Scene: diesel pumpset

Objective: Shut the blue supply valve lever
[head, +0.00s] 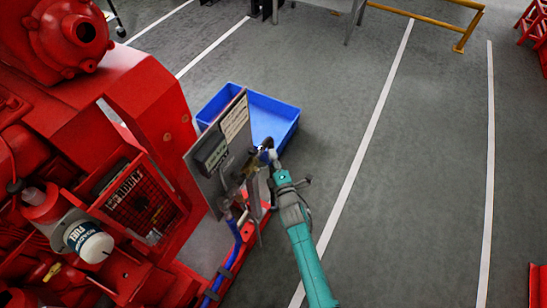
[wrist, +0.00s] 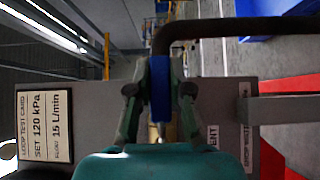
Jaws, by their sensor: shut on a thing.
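The blue supply valve lever (wrist: 161,88) stands between my two fingers in the wrist view, in front of a grey panel. My gripper (wrist: 160,78) is shut on it, with one finger along each side. In the head view my gripper (head: 266,158) reaches the right side of the upright panel (head: 207,178); a small blue part, likely the lever, shows at its tip. My gripper and wrist hide much of the valve body, and I cannot tell the lever's angle to its pipe.
A dark curved hose (wrist: 230,27) passes close beyond my fingers. A grey bar (wrist: 285,108) lies to their right. A blue crate (head: 287,108) sits on the floor behind the panel. The red pumpset (head: 150,90) fills the left.

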